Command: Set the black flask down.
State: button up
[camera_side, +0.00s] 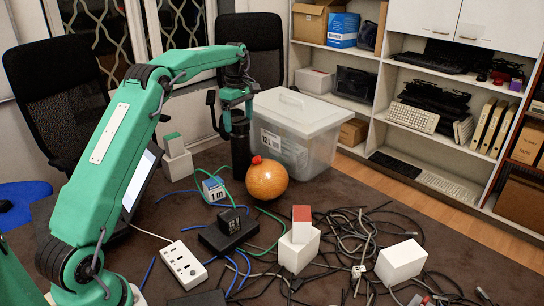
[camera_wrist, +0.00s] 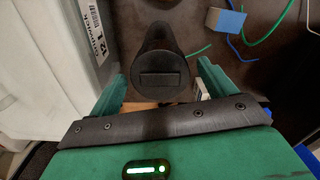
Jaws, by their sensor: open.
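The black flask (camera_side: 240,155) stands upright on the dark table, just left of the clear storage box, in the side view. In the wrist view I look down on its lid (camera_wrist: 158,68). My gripper (camera_side: 236,98) is at the flask's top in the side view. In the wrist view its green fingers (camera_wrist: 160,84) are spread on either side of the flask, with a gap visible on the right.
The clear box with a white lid (camera_side: 290,112) is close on the flask's right. An orange round object (camera_side: 266,179) and a blue-and-white box (camera_side: 214,189) stand in front. Cables, a power strip (camera_side: 184,264) and white blocks (camera_side: 400,262) clutter the table.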

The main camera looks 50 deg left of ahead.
jog(key=shift+r, duration=3.55)
jog(key=shift+r, duration=0.1)
jog(key=shift+d+r, duration=0.2)
jog(key=s+d+r+m+t, duration=0.2)
jog(key=s+d+r+m, duration=0.25)
jog(key=s+d, duration=0.3)
jog(key=s+d+r+m+t, duration=0.1)
jog(key=s+d+r+m, duration=0.4)
jog(key=d, duration=0.4)
jog(key=s+d+f+m+t, duration=0.1)
jog(key=s+d+f+m, duration=0.1)
jog(key=s, duration=0.4)
jog(key=s+d+f+m, duration=0.3)
jog(key=s+f+m, duration=0.2)
jog(key=s+f, duration=0.1)
jog(key=s+d+f+m+t, duration=0.1)
jog(key=s+d+f+m, duration=0.2)
jog(key=s, duration=0.5)
jog(key=shift+f+m+t, duration=0.3)
jog(key=shift+f+m, duration=0.15)
jog(key=shift+m, duration=0.1)
